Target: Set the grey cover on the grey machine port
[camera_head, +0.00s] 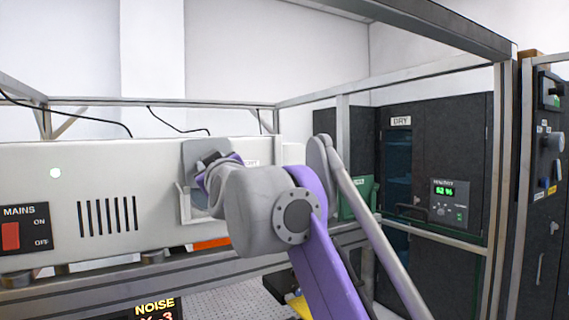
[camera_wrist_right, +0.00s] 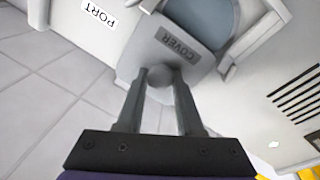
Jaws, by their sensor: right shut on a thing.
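The grey cover (camera_wrist_right: 160,48), a flat plate marked COVER with a round knob (camera_wrist_right: 165,77), is in the right wrist view. My right gripper (camera_wrist_right: 160,82) is shut on the knob. In the head view the right gripper (camera_head: 208,165) is at the front of the white machine, partly hidden by my wrist; the cover (camera_head: 190,152) shows behind it. The grey machine port (camera_wrist_right: 203,20) has a raised frame around a blue-grey opening. The cover overlaps part of the opening and looks tilted to the frame; I cannot tell whether they touch. My left gripper is in neither view.
The white machine (camera_head: 100,165) has a MAINS switch panel (camera_head: 24,228) and vent slots. A PORT label (camera_wrist_right: 100,14) is beside the port. Metal frame bars (camera_head: 440,68) surround the bench. A dark DRY cabinet (camera_head: 435,150) stands at the right.

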